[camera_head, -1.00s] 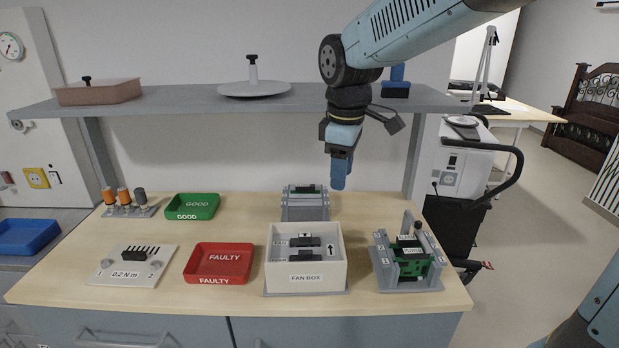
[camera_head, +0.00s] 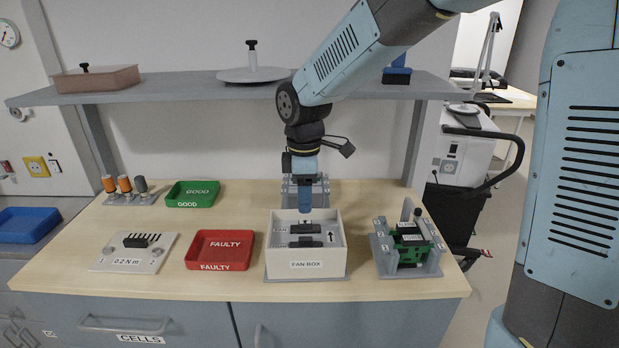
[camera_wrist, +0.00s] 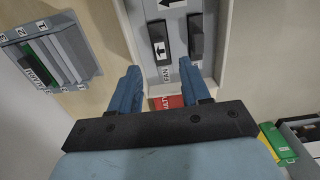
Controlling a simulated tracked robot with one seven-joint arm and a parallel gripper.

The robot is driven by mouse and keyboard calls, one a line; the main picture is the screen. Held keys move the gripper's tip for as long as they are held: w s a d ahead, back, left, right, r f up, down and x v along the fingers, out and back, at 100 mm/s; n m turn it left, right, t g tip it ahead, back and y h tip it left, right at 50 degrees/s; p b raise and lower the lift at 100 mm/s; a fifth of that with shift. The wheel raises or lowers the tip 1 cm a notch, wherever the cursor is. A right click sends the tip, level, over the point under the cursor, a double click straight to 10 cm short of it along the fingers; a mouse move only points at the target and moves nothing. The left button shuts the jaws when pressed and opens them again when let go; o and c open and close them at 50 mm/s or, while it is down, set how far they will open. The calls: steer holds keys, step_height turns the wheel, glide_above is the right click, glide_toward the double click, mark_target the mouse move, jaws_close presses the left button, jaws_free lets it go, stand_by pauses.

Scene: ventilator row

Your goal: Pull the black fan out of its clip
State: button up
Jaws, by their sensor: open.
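Two black fan-like blocks lie in the white fan box: the rear one (camera_head: 306,228) and the front one (camera_head: 306,242). In the wrist view the rear block (camera_wrist: 160,42) carries a white arrow label, and the front block (camera_wrist: 196,36) lies to its right. A "FAN" label shows by the rear block. My gripper (camera_head: 305,210) points down over the box's rear part. In the wrist view my gripper (camera_wrist: 158,70) is open and empty, its fingers on either side of the line of the rear block. Contact and the clip itself cannot be made out.
The fan box (camera_head: 305,266) has raised white walls close around the blocks. A grey rack (camera_head: 325,191) stands behind it, a red FAULTY tray (camera_head: 220,250) to the left, and a green board fixture (camera_head: 408,268) to the right. A shelf (camera_head: 200,91) hangs above the bench.

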mark_target(305, 221)
steer(key=shift+f, duration=3.2)
steer(key=shift+c, duration=0.5)
jaws_close()
steer(key=c, duration=0.6)
jaws_free()
jaws_close()
steer(key=shift+r, duration=0.15)
steer(key=shift+r, duration=3.9)
